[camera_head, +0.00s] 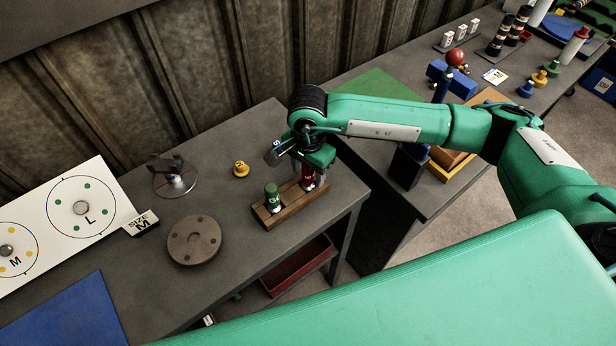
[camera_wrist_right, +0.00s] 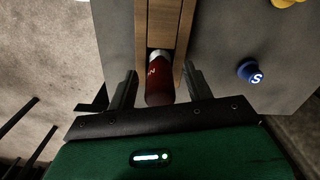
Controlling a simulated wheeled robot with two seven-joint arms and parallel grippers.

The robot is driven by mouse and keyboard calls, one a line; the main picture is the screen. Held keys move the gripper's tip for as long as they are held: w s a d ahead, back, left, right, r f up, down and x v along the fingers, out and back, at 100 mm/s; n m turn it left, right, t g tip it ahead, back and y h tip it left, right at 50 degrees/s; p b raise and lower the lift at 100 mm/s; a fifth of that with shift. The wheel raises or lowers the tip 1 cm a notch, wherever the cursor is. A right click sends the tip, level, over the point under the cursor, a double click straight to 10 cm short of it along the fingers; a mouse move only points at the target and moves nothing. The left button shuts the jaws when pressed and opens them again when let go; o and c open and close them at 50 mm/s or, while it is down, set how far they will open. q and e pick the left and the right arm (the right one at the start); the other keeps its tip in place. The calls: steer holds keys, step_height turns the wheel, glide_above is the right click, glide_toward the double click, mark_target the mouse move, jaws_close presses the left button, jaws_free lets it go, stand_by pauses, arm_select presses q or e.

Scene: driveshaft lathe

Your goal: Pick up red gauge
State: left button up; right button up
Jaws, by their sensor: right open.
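The red gauge (camera_head: 308,176) stands in a wooden holder (camera_head: 268,216) on the grey table, beside a green gauge (camera_head: 272,196). In the head view my right gripper (camera_head: 312,172) is over the red gauge and hides part of it. In the right wrist view the red gauge (camera_wrist_right: 159,85) lies between the two open fingers of my right gripper (camera_wrist_right: 155,88), with a visible gap on each side. My left gripper does not show.
A yellow piece (camera_head: 240,169), a metal stand (camera_head: 174,178) and a brown flanged disc (camera_head: 194,240) are on the same table. A blue piece marked S (camera_wrist_right: 250,71) is near the holder in the wrist view. A red bin (camera_head: 298,265) is below the table.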

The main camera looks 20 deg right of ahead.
step_height(320, 180, down, 2)
steer(key=shift+f, duration=0.1)
jaws_close()
